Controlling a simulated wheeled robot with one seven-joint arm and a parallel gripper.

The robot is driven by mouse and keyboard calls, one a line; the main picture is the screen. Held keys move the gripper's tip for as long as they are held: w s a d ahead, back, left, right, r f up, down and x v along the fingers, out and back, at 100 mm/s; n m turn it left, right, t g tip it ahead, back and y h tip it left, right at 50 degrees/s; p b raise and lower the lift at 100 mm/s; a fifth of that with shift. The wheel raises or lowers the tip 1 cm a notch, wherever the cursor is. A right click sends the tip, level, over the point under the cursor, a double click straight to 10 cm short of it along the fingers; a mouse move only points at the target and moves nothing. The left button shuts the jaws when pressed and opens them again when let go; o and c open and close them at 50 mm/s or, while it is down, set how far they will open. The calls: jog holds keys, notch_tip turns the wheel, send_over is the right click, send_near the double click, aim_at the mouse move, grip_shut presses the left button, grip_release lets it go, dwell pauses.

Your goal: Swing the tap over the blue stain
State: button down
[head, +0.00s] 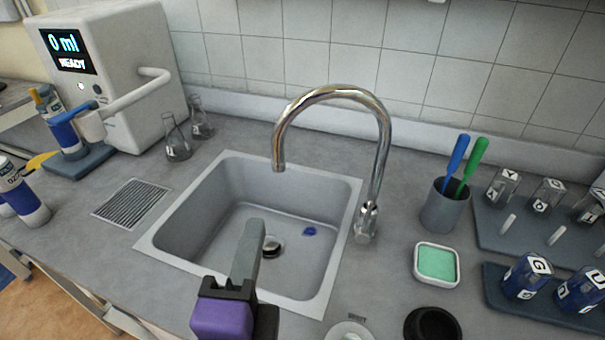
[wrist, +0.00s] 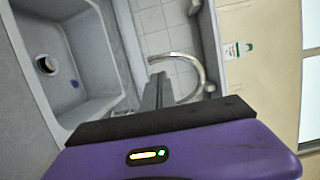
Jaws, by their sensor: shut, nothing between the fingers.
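The chrome tap (head: 385,150) stands at the right rim of the sink and its curved spout arches left, the outlet hanging over the back part of the basin. It also shows in the wrist view (wrist: 203,72), partly behind my fingers. The blue stain (head: 309,231) is on the basin floor, right of the drain; it also shows in the wrist view (wrist: 75,84). The outlet is not above the stain in the head view. My purple gripper (head: 246,250) is shut and empty over the front of the sink, apart from the tap.
The grey sink (head: 160,230) has a dark drain (head: 271,247). Right of the tap stand a cup (head: 445,207) with blue and green handled tools, a green sponge dish (head: 436,263) and racks of jars. A white dispenser (head: 110,60) and flasks (head: 177,140) stand at the left.

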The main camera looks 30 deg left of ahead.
jog(key=p, duration=0.4)
send_near(276, 160)
jog(key=x, duration=0.5)
jog(key=shift+w+r, duration=0.1)
jog(key=shift+r, duration=0.2)
jog(key=shift+x, duration=0.85)
jog(key=shift+f, duration=0.15)
jog(key=shift+a, duration=0.1)
